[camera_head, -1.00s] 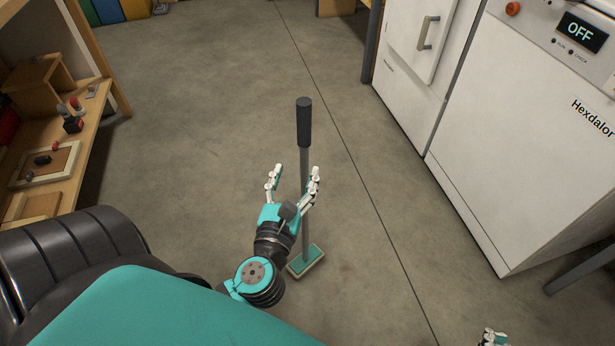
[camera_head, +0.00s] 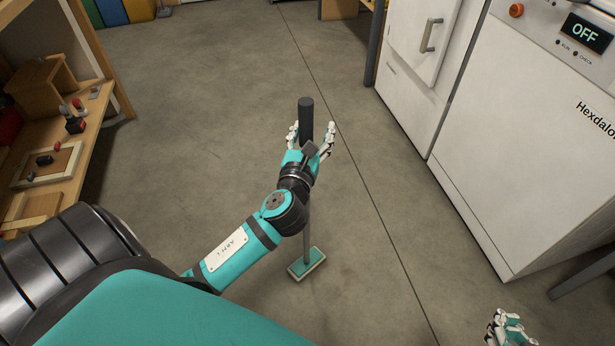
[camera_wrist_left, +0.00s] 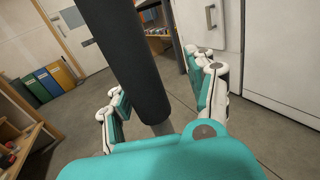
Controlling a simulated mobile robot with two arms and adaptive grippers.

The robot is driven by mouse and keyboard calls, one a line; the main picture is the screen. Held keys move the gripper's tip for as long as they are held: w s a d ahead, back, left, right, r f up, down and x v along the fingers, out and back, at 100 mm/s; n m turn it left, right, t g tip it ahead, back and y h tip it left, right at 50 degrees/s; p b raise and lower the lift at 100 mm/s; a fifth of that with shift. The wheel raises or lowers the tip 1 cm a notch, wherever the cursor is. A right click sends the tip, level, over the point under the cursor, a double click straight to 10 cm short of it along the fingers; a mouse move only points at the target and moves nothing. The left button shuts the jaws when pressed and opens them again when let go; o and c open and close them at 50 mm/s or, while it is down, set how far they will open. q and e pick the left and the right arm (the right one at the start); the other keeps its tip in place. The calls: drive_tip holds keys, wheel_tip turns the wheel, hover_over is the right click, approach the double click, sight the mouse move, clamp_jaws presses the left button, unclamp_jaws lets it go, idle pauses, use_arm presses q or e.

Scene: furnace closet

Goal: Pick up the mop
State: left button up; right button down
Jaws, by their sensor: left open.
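The mop stands upright on the floor, with a dark grip (camera_head: 306,112) at the top, a grey pole (camera_head: 307,225) and a flat teal and white head (camera_head: 307,264). My left gripper (camera_head: 311,134) is open, its fingers on either side of the dark grip. In the left wrist view the grip (camera_wrist_left: 128,60) runs down between the spread fingers of the left gripper (camera_wrist_left: 160,97). I cannot tell whether any finger touches it. My right gripper (camera_head: 510,325) shows only partly at the bottom right edge, away from the mop.
White cabinets (camera_head: 535,130), one with an OFF display, stand at the right. A wooden shelf unit (camera_head: 75,140) with small items is at the left. Coloured binders (camera_head: 110,12) are at the far left. The concrete floor around the mop is clear.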

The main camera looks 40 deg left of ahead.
use_arm(q)
clamp_jaws()
idle(0.3)
drive_tip(key=shift+r, duration=0.1)
